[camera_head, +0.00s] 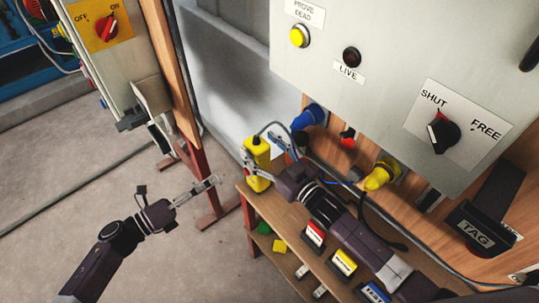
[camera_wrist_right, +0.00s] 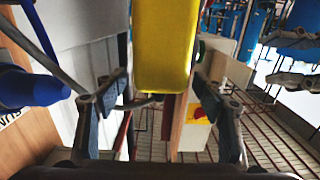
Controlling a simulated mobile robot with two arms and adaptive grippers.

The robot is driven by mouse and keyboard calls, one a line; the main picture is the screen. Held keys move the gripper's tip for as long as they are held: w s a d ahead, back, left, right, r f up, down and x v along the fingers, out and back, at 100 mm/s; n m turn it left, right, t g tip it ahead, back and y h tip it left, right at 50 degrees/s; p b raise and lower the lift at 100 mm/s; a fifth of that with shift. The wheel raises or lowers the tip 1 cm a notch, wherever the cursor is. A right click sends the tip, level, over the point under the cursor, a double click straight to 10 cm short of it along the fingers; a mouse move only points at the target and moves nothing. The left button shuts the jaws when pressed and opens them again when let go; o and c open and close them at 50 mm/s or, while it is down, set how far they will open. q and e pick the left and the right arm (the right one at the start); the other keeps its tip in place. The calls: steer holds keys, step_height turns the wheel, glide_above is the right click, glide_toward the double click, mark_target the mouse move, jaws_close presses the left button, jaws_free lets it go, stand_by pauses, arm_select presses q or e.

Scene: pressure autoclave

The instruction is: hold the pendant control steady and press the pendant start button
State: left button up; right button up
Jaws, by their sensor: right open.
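The pendant control is a yellow box (camera_head: 257,168) with a dark cable at its top, upright at the left end of the wooden shelf. It also shows in the right wrist view (camera_wrist_right: 165,45). My right gripper (camera_head: 268,163) is open around the pendant; in the wrist view its fingers (camera_wrist_right: 158,92) stand on either side with gaps visible. My left gripper (camera_head: 214,181) is to the left of the pendant, apart from it, pointing towards it. Its fingers look close together, but their opening is unclear. I cannot make out the start button.
A grey panel (camera_head: 390,95) with knobs and lamps hangs above the shelf (camera_head: 293,235). Blue (camera_head: 310,116) and yellow (camera_head: 380,177) plugs jut out beside my right arm. Labelled blocks lie along the shelf.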

steer(key=shift+x, duration=0.95)
steer(key=c, duration=1.5)
arm_select(q)
jaws_close()
arm_select(e)
steer(key=shift+c, duration=0.6)
